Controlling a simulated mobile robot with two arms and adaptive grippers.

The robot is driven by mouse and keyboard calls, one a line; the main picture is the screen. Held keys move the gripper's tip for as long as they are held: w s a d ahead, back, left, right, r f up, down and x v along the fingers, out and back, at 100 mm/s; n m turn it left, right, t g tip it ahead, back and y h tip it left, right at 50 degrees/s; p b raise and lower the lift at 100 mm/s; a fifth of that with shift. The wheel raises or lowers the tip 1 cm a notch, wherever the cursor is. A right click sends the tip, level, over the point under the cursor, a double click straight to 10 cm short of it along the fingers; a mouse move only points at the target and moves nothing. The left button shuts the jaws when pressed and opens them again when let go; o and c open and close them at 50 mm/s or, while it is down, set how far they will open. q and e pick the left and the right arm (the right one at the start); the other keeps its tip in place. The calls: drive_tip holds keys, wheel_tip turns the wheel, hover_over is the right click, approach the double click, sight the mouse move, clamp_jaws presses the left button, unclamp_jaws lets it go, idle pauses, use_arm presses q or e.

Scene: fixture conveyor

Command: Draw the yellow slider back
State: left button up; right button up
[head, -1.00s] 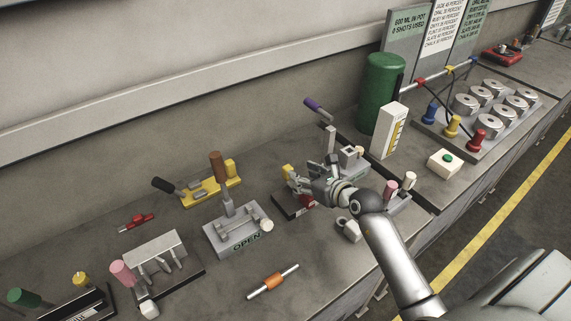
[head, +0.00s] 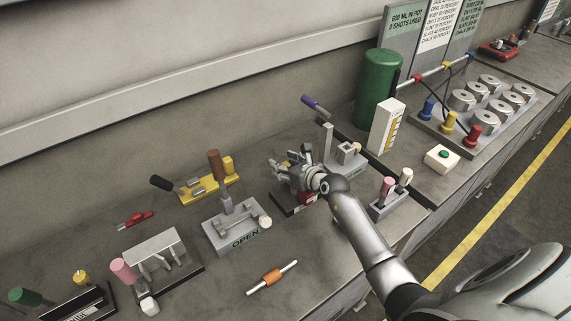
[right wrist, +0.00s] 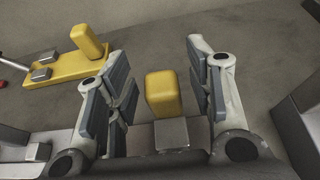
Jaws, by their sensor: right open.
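The yellow slider knob (right wrist: 161,93) stands upright in the right wrist view, beside a small grey metal block (right wrist: 171,134). My right gripper (right wrist: 158,72) is open, with one finger on each side of the knob. Gaps show between the knob and both fingers, so it is not held. In the head view my right gripper (head: 283,172) hovers over a dark-based fixture (head: 290,207) with a red part, and its fingers mostly hide the knob there. My left gripper is not in view.
A yellow fixture (head: 205,188) with a black-handled lever stands to the left. A grey block with two pegs (head: 390,205) stands right of my gripper. An orange-banded rod (head: 272,277) lies in front.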

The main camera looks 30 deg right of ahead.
drive_tip(key=shift+c, duration=1.1)
clamp_jaws()
use_arm(q)
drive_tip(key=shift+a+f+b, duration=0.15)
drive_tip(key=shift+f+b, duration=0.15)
drive_tip(key=shift+b, duration=0.05)
use_arm(e)
drive_tip(key=w, duration=0.3)
drive_tip(key=shift+w+a, duration=0.1)
drive_tip(key=shift+a, duration=0.1)
drive_tip(key=shift+o, duration=1.1)
unclamp_jaws()
drive_tip(key=v, duration=1.2)
drive_tip(key=shift+f, duration=0.1)
